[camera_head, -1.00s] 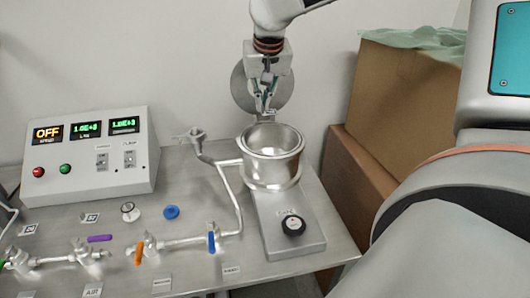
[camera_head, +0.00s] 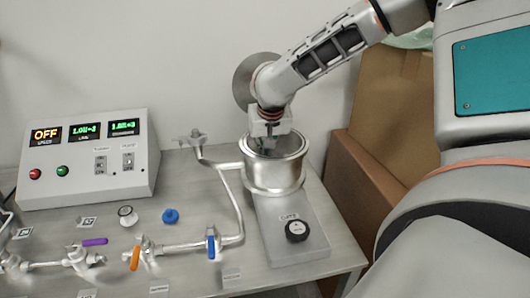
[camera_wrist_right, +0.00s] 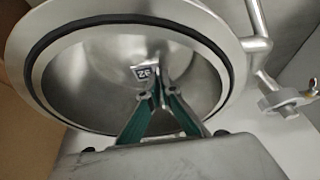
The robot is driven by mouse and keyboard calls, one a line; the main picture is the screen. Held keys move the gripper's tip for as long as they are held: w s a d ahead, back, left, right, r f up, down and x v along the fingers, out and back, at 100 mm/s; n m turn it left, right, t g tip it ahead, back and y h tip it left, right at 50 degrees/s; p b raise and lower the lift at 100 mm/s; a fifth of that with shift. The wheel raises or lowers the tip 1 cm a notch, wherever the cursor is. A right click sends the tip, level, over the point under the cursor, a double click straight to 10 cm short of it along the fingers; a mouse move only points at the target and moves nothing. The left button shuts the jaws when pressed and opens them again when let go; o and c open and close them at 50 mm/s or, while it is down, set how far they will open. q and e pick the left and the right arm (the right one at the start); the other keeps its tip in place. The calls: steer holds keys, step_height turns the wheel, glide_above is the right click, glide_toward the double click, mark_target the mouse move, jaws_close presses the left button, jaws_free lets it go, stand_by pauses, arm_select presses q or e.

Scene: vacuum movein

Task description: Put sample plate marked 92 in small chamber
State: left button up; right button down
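The small chamber (camera_head: 275,178) is a round metal pot with an open top on a metal base, right of centre in the head view. My right gripper (camera_head: 268,150) reaches down into its mouth, and the rim hides the fingertips. In the right wrist view, the green-sided fingers (camera_wrist_right: 157,84) come together at the small dark plate marked 92 (camera_wrist_right: 143,71). They look shut on its edge, inside the chamber's dark-ringed rim (camera_wrist_right: 36,66). The plate is hidden in the head view. My left gripper is not in view.
The round lid (camera_head: 246,80) stands raised behind the chamber. A control box (camera_head: 90,160) reading OFF is at left. Pipes with an orange valve handle (camera_head: 135,258) and a blue one (camera_head: 211,246) run in front. Other small marked plates (camera_head: 88,223) lie on the table. Cardboard boxes (camera_head: 395,110) stand right.

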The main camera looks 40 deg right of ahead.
steer(key=shift+r, duration=0.1)
steer(key=shift+f, duration=0.25)
steer(key=c, duration=2.3)
jaws_free()
steer(key=shift+r, duration=0.1)
steer(key=shift+r, duration=0.3)
steer(key=p+v, duration=0.2)
steer(key=v, duration=0.9)
steer(key=shift+s+a+r, duration=0.15)
steer(key=shift+s+r, duration=0.1)
